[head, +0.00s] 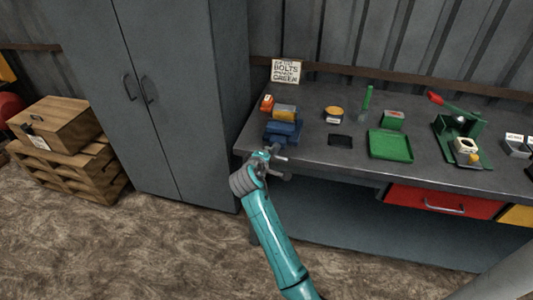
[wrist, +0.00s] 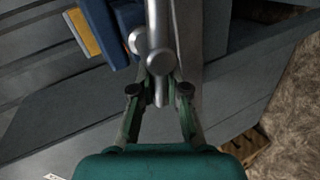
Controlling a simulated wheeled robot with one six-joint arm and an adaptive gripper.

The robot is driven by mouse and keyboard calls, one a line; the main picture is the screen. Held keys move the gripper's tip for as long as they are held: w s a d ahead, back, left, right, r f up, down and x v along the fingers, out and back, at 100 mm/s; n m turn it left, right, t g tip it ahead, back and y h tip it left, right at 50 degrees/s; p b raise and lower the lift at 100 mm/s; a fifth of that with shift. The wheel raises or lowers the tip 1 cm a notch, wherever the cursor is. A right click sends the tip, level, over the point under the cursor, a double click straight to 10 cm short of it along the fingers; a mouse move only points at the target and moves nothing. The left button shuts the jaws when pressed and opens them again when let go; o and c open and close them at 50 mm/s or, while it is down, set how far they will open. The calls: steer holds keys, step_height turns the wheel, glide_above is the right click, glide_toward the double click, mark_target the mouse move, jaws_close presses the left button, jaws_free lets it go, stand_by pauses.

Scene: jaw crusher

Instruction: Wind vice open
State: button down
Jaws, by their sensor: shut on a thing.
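A blue vice (head: 282,130) stands at the left front corner of the dark workbench. It also shows in the wrist view (wrist: 126,18) at the top left. A grey and yellow block (head: 285,112) sits at the vice, and its yellow side shows in the wrist view (wrist: 82,32). A grey metal handle bar (wrist: 160,28) with a round knob runs down from the vice side. My gripper (wrist: 159,90) is shut on the handle, whose lower end lies between the fingertips. In the head view my gripper (head: 272,157) is at the bench's front edge, just below the vice.
A sign (head: 286,71) stands behind the vice. A green tray (head: 390,146), an orange-topped round item (head: 333,111) and a green press (head: 459,130) with a red-tipped lever are to the right. A grey cabinet (head: 165,90) stands left of the bench. The floor in front is clear.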

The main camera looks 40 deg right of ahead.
steer(key=shift+s+f+n, duration=0.1)
steer(key=shift+f+n, duration=0.2)
stand_by(0.4)
steer(key=c, duration=1.2)
jaws_free()
steer(key=shift+o, duration=0.2)
steer(key=shift+r, duration=0.1)
steer(key=shift+r, duration=0.1)
steer(key=shift+s+a+r, duration=0.15)
steer(key=shift+a, duration=0.2)
steer(key=v, duration=1.1)
